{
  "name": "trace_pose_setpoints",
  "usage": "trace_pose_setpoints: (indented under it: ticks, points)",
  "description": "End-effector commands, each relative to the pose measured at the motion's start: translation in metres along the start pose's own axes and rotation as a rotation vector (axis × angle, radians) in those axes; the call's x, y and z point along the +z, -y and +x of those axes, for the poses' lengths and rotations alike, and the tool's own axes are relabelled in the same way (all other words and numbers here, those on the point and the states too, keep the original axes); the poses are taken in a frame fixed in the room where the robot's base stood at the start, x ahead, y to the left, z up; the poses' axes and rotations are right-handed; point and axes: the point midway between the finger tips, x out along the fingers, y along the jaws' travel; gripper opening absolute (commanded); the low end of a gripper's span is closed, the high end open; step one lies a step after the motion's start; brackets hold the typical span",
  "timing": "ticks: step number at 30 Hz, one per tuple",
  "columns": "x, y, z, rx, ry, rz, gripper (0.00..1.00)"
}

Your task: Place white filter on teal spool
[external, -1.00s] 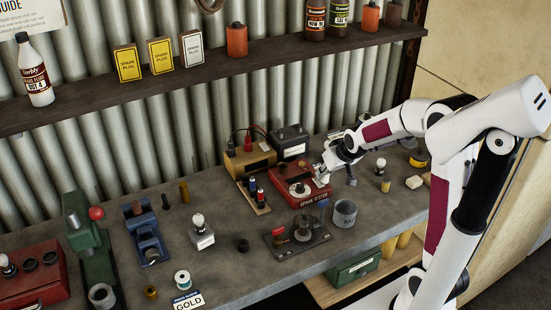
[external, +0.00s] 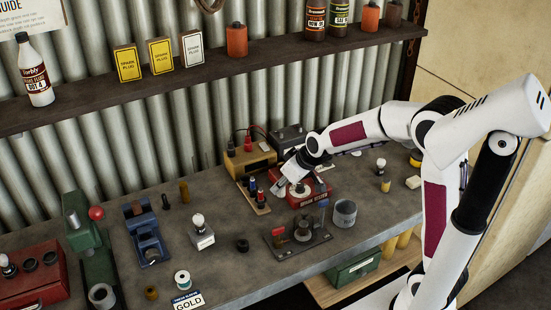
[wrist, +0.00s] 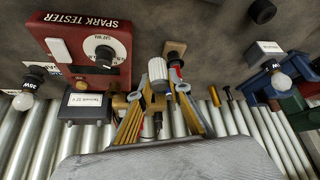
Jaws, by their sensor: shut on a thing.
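The white filter (wrist: 158,75) is a small pale ribbed cylinder seen between my fingertips in the wrist view. My gripper (wrist: 159,98) is shut on it. In the external view my gripper (external: 277,188) is above the back of the bench, just left of the red spark tester; the filter is too small there to make out clearly. The teal spool (external: 182,280) stands upright on the bench at the front left, with pale flanges and a hint of green. It is well away to the left of my gripper, and I cannot see it in the wrist view.
The red spark tester (external: 318,188) and a wooden strip with coloured posts (external: 260,204) lie near my gripper. Bench between is partly clear.

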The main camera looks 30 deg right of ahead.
Motion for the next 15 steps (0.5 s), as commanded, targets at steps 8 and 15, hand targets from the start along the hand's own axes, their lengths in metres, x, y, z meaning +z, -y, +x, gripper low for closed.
trace_pose_setpoints:
  ticks: [8,15]
  points:
    - [-0.035,0.084,0.004,-0.120,-0.007,-0.184,0.05]
    - [-0.056,0.163,-0.001,-0.232,-0.019,-0.346,0.05]
